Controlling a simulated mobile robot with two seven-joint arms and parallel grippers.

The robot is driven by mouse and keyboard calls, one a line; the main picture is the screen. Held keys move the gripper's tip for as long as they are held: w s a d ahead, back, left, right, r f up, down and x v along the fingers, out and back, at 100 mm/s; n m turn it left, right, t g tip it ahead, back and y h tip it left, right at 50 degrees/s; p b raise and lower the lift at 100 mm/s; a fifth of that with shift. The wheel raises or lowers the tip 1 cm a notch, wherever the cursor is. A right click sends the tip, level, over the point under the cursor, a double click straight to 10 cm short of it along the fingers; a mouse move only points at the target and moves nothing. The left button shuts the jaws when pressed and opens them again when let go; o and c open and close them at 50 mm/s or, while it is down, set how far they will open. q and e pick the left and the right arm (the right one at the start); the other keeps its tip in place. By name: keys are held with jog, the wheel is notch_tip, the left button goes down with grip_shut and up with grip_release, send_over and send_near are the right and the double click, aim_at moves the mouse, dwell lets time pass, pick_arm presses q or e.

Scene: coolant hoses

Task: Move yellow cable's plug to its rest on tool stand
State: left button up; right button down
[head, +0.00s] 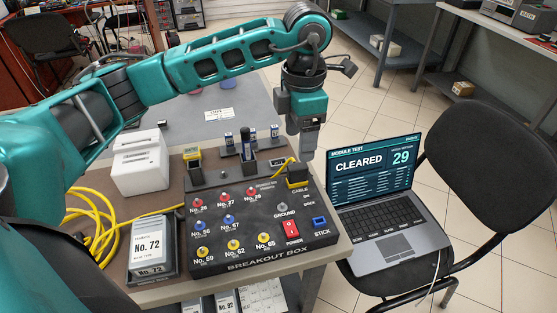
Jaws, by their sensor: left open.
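The yellow cable (92,222) lies in loose coils at the table's left, and a length runs right to the breakout box (268,262). Its plug (298,173), dark with yellow, sits at the CABLE spot on the box's back right corner, with a short yellow stretch behind it. The tool stand (232,168) is behind the box and carries upright blue-and-white pieces and a dark stick. A yellow-topped grey block (192,156) stands at its left; I cannot tell if it is the rest. My left gripper (305,154) points down, open, just above and behind the plug; its fingertips are partly unclear. My right gripper is out of view.
A white boxy device (140,163) and a No. 72 box (151,249) stand left of the breakout box. A laptop (385,198) reading "CLEARED 29" sits on a black chair (480,150) to the right. My left arm spans above the table.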

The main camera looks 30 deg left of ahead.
aim_at(298, 166)
pick_arm(q)
jog(key=shift+f+b, duration=0.4)
jog(key=shift+f, duration=0.25)
notch_tip(298, 166, down, 6)
jog(key=b, duration=0.4)
jog(key=shift+f+b, duration=0.65)
jog(key=shift+b, duration=0.05)
jog(key=shift+f, duration=0.25)
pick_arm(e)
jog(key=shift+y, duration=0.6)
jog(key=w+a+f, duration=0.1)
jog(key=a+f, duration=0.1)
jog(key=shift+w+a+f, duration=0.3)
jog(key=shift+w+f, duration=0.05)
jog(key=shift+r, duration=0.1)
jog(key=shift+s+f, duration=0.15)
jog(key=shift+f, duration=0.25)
pick_arm(q)
jog(key=shift+c, duration=0.5)
